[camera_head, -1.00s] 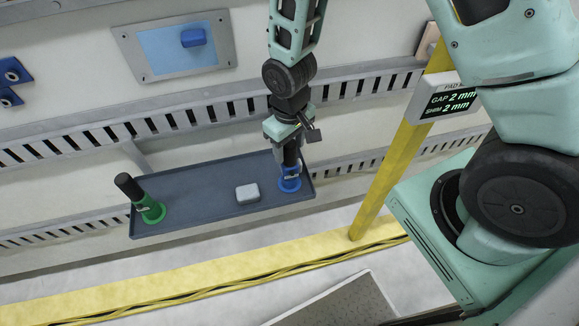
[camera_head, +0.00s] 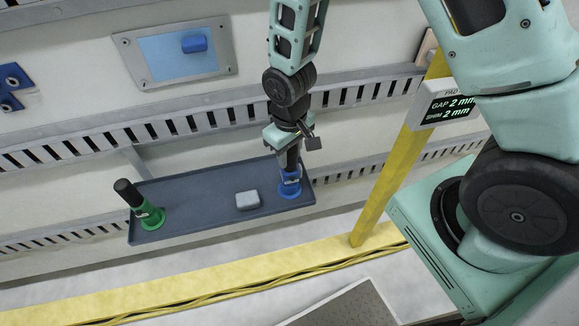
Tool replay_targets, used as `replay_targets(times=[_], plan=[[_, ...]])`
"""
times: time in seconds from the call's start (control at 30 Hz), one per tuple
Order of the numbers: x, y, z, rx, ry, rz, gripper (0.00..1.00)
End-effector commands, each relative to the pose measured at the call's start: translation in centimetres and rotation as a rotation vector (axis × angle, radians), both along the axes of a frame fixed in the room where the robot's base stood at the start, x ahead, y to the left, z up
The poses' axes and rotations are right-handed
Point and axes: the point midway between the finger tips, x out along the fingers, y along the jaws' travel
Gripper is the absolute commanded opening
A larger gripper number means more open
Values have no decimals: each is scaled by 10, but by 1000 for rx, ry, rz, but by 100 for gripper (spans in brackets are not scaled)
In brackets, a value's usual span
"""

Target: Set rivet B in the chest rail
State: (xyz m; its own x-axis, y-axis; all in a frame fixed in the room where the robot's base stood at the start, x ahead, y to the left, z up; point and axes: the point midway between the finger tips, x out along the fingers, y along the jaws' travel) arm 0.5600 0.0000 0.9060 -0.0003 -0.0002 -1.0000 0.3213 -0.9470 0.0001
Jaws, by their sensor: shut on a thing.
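My gripper (camera_head: 291,166) points down at the right end of the dark grey tray (camera_head: 185,195). It is shut on a blue piece with a round flange (camera_head: 289,191), which stands at the tray's right end; the fingers and wrist hide its upper part. A similar green piece (camera_head: 151,218) with a black top stands, tilted in the picture, at the tray's left end. I cannot read a letter on either piece, so I cannot tell which is rivet B. A slotted rail (camera_head: 190,119) runs along the wall above the tray; I cannot tell if it is the chest rail.
A light grey block (camera_head: 247,200) lies mid-tray. Above, a framed light-blue panel (camera_head: 172,55) carries a blue block (camera_head: 193,41). A yellow post (camera_head: 385,185) and a display (camera_head: 452,104) reading gap 2 mm, shim 2 mm stand right. Yellow cables (camera_head: 230,289) run along the floor.

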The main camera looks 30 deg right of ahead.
Motion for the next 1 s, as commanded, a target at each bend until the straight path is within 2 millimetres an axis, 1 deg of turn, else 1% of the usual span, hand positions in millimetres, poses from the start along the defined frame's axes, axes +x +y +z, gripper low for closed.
replay_targets(times=[0.03,0.1,0.5,0.87,1.0], plan=[[0,0,6,0,-1,0,0],[0,0,11,0,-1,0,0],[0,0,35,0,-1,0,0],[0,0,37,0,-1,0,0],[1,0,44,1,-2,0,0]])
